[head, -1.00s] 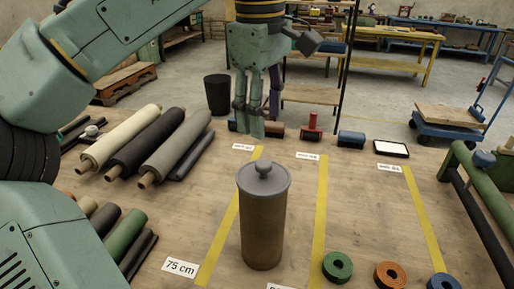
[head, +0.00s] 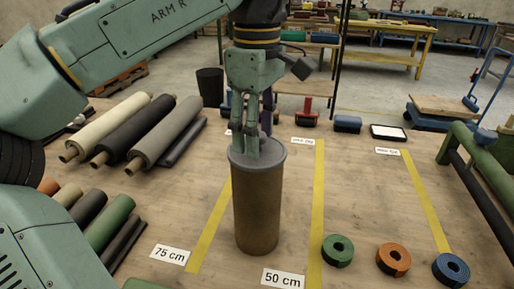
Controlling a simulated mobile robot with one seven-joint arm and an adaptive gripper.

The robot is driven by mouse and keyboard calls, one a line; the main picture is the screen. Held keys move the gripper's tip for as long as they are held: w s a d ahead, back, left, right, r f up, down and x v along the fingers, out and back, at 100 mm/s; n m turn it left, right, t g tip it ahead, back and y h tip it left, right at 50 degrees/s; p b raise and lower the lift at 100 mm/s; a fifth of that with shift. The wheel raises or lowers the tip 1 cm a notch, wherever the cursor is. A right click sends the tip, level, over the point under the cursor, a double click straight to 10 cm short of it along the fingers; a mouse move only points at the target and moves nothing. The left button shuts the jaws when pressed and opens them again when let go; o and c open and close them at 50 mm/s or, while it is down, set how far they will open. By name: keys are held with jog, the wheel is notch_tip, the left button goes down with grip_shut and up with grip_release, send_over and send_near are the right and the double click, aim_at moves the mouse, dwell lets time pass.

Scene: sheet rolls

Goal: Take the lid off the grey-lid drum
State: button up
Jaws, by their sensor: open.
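The grey-lid drum (head: 257,213) is a tall brown cylinder standing upright on the wooden table, between two yellow tape lines. Its grey lid (head: 270,158) sits on top. My gripper (head: 250,147) points down over the lid, with its fingertips at the middle of the lid, around or just in front of the knob. The fingers hide most of the knob, so I cannot tell whether they touch it. The gripper is open.
Several sheet rolls (head: 166,132) lie at the left of the table. Green, orange and blue tape rings (head: 393,259) lie at the front right. A green rail (head: 482,185) borders the right. The table around the drum is clear.

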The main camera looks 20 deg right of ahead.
jog(key=shift+f, duration=0.45)
jog(key=c, duration=1.2)
jog(key=shift+o, duration=0.2)
jog(key=shift+r, duration=0.1)
